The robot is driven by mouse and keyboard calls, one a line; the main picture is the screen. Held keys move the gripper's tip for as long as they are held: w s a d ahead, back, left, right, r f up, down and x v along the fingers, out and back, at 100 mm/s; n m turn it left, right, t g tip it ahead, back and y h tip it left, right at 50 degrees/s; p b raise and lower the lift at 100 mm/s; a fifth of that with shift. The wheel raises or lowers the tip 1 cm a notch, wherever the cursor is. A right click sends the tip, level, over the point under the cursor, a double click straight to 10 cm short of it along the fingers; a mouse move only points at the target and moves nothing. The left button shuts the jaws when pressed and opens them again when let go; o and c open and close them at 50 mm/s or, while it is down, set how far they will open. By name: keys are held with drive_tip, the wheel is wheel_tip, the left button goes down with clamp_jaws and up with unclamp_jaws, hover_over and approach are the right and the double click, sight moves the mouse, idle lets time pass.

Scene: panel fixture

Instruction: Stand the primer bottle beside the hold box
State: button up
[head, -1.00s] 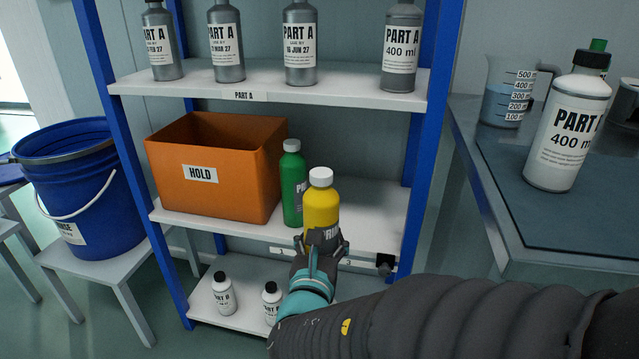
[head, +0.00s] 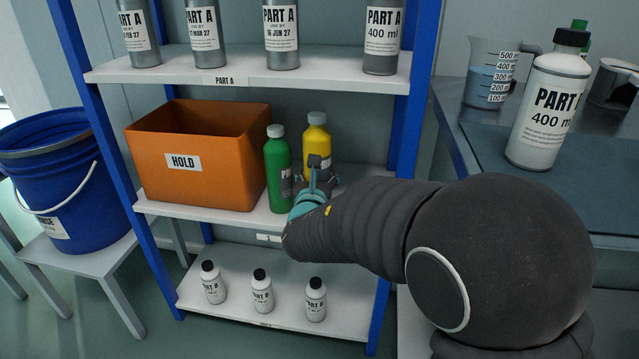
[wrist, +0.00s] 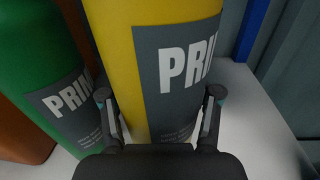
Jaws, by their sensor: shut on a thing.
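The orange hold box (head: 195,180), labelled HOLD, sits on the middle shelf. A green bottle (head: 277,160) with a grey label stands just right of it. A yellow bottle (head: 317,140) with a grey cap is upright at the right of the green one and a little farther back. In the wrist view both the yellow bottle (wrist: 125,65) and the green bottle (wrist: 35,60) have labels starting PRI. My gripper (head: 316,178) is shut on the yellow bottle, its fingers on either side of the label. The bottle's base is hidden, so I cannot tell if it touches the shelf.
The middle shelf (head: 230,214) has free room at its right, near the blue post (head: 402,130). Grey PART A bottles (head: 282,35) stand on the shelf above, small white bottles (head: 262,292) below. A bench (head: 470,150) with a white bottle (head: 548,105) stands at right.

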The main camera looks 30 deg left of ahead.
drive_tip(key=shift+w+a, duration=0.15)
drive_tip(key=shift+w, duration=0.25)
drive_tip(key=shift+s+f, duration=0.1)
drive_tip(key=shift+f, duration=1.65)
drive_tip(key=shift+f+b, duration=0.2)
drive_tip(key=shift+b, duration=0.3)
drive_tip(key=o, duration=1.3)
drive_tip(key=shift+c, duration=0.2)
drive_tip(key=shift+r, duration=0.1)
drive_tip(key=shift+r+p, duration=0.2)
drive_tip(key=shift+p, duration=0.15)
drive_tip(key=v, duration=1.2)
drive_tip(key=shift+f, duration=0.15)
